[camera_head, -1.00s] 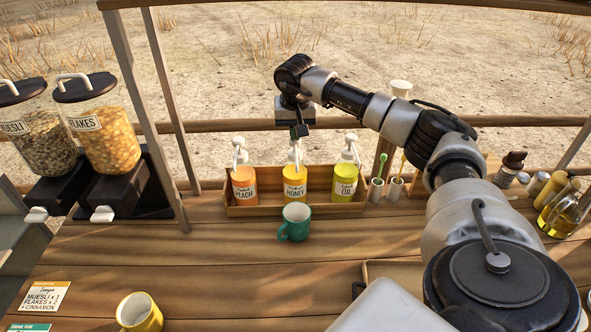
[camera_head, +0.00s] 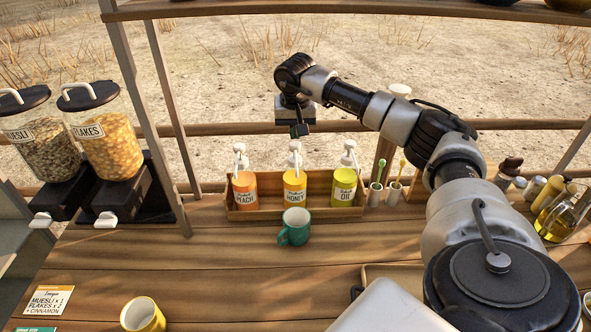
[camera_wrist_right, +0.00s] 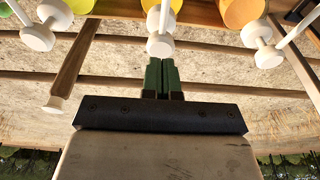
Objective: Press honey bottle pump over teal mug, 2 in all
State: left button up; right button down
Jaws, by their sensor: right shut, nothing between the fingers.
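The honey bottle (camera_head: 295,188) is yellow with a white pump and stands in the wooden rack between the peach and oil bottles. The teal mug (camera_head: 295,227) stands upright on the table just in front of it, below its pump. My right gripper (camera_head: 299,131) is shut and empty, pointing down a little above the honey pump head (camera_head: 294,147). In the right wrist view its green fingertips (camera_wrist_right: 161,66) are together, close to a white pump head (camera_wrist_right: 160,45) but seemingly apart from it. My left gripper is not in view.
The orange peach bottle (camera_head: 244,190) and the oil bottle (camera_head: 344,190) stand close on either side in the wooden rack (camera_head: 262,213). A yellow mug (camera_head: 143,315) is at front left. Cereal dispensers (camera_head: 107,145) stand at left.

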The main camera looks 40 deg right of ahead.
aim_at(295, 144)
jog(key=shift+f, duration=0.1)
jog(key=shift+f+b, duration=0.85)
jog(key=shift+f, duration=0.8)
jog(key=shift+r, duration=0.15)
jog(key=shift+r+p, duration=1.55)
jog(key=shift+r, duration=0.1)
notch_tip(295, 144, up, 6)
jog(key=p, duration=0.5)
